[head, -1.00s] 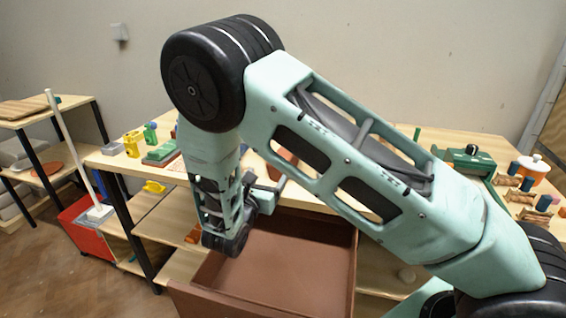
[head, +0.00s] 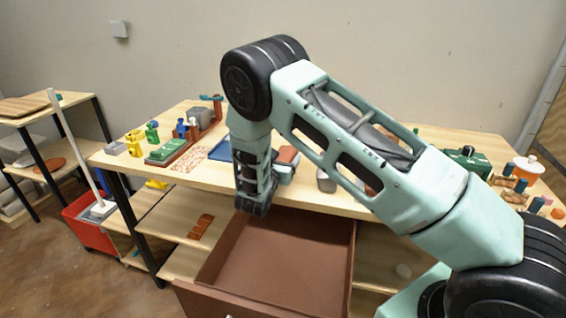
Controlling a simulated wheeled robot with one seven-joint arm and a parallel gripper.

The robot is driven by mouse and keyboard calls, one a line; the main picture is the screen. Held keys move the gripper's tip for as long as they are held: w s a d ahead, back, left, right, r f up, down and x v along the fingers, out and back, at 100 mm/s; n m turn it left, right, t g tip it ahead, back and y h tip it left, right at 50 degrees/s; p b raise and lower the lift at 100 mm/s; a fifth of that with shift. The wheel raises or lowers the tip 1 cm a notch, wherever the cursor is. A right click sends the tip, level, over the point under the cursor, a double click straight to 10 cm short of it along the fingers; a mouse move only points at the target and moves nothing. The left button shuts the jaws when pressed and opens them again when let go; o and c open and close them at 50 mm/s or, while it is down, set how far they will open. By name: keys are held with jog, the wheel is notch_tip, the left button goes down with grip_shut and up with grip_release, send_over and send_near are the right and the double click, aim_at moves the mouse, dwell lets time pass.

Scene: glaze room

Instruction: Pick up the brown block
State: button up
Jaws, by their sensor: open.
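A reddish-brown block (head: 288,155) shows on the table top just beyond the end of my arm, partly covered by it. My gripper (head: 284,173) is beside it, on the near side, above the table's front part. Its fingertips are mostly hidden behind my wrist, and it appears to hold nothing. I cannot tell whether it touches the block.
An open brown drawer (head: 275,262) juts out below the table (head: 215,178). A blue tray (head: 228,148), a green-and-red piece (head: 170,150) and a grey block (head: 326,181) lie nearby. An orange-brown piece (head: 201,226) lies on the shelf below.

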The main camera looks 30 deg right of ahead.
jog(key=c, duration=1.5)
jog(key=shift+r, duration=0.1)
grip_shut()
jog(key=shift+r, duration=0.1)
